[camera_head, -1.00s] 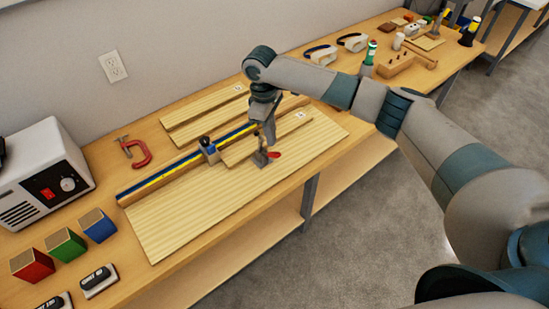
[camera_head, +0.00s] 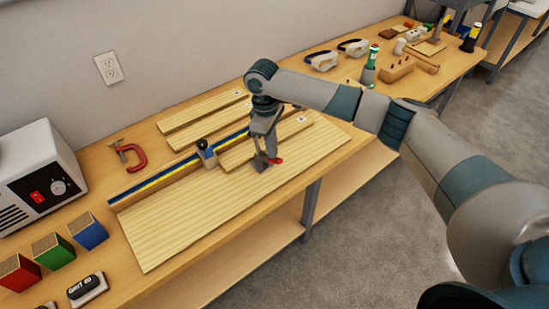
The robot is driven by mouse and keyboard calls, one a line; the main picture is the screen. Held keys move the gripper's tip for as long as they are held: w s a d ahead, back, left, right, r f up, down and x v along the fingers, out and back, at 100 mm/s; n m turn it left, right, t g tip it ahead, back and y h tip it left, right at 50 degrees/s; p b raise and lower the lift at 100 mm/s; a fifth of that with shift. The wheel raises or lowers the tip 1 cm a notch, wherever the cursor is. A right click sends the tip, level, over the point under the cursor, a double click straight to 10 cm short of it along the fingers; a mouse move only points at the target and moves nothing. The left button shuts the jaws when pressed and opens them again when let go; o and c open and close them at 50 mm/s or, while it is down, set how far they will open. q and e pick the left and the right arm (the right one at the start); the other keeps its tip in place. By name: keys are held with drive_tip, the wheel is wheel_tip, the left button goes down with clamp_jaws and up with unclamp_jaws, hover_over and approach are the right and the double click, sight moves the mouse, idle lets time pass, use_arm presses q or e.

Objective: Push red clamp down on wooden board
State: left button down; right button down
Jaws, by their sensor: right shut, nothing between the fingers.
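A small metal toggle clamp (camera_head: 258,164) with a red handle (camera_head: 276,161) sits on the large pale wooden board (camera_head: 195,222). The handle lies low and points right. My right gripper (camera_head: 269,153) is shut and empty, pointing down right at the handle. Its fingertips overlap the clamp in the view, so I cannot tell whether they touch it. The gripper hides part of the clamp. My left gripper is not in view.
A blue and yellow fence (camera_head: 165,178) and narrower boards (camera_head: 205,122) lie behind. A red C-clamp (camera_head: 140,160) lies at the left, near a white machine (camera_head: 38,180) and coloured blocks (camera_head: 53,250). The board's front part is clear.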

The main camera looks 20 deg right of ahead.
drive_tip(key=shift+f, duration=2.2)
drive_tip(key=shift+w+a+r+p, duration=0.15)
drive_tip(key=shift+w+a+r, duration=0.1)
drive_tip(key=shift+w+a, duration=0.3)
drive_tip(key=shift+w+a+r+p, duration=0.15)
drive_tip(key=shift+w+a+r, duration=0.1)
drive_tip(key=shift+w+a, duration=0.25)
drive_tip(key=shift+s, duration=0.1)
